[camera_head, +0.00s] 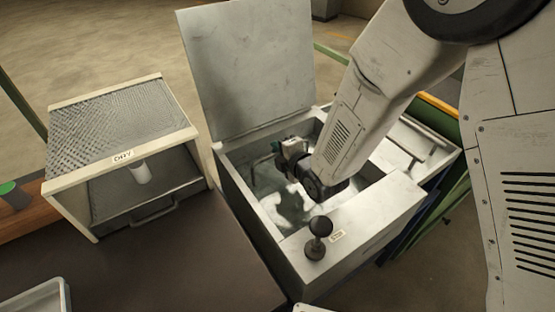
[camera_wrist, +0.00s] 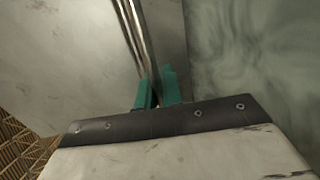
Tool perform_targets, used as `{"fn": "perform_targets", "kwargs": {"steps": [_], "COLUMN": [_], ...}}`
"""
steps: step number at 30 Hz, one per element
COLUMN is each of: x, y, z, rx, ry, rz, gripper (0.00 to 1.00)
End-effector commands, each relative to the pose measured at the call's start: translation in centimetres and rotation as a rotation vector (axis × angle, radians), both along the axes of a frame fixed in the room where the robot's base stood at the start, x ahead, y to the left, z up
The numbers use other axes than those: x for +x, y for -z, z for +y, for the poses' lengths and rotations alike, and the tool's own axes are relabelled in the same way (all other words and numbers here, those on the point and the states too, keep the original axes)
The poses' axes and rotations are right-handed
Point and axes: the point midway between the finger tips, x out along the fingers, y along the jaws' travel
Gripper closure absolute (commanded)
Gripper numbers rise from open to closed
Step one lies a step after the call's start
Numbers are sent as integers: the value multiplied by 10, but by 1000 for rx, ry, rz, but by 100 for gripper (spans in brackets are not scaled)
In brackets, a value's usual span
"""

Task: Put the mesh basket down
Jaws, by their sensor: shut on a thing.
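My gripper (camera_head: 277,147) is down inside the open metal tank (camera_head: 255,212), near its back left part. In the wrist view its teal fingers (camera_wrist: 158,88) are close together, shut on thin metal rods (camera_wrist: 136,38) that look like the handle of the mesh basket. A brown wire mesh (camera_wrist: 15,150) shows at the lower left of the wrist view and may be part of the basket. The basket body cannot be made out in the head view; my arm and the tank walls hide much of it. Whether it touches the tank floor cannot be told.
The tank's lid (camera_head: 250,70) stands open at the back. A black knob (camera_head: 320,228) is on its front rim.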

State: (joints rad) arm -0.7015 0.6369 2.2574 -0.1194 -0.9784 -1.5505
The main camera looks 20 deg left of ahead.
Motion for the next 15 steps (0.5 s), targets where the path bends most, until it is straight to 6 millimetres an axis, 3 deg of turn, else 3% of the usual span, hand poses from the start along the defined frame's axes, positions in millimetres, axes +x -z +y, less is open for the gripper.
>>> {"fn": "perform_targets", "kwargs": {"steps": [11,15], "x": [0,0], "y": [38,41], "z": [1,1], "rx": [1,2], "ry": [-1,0], "rz": [1,-2], "gripper": [100,100]}}
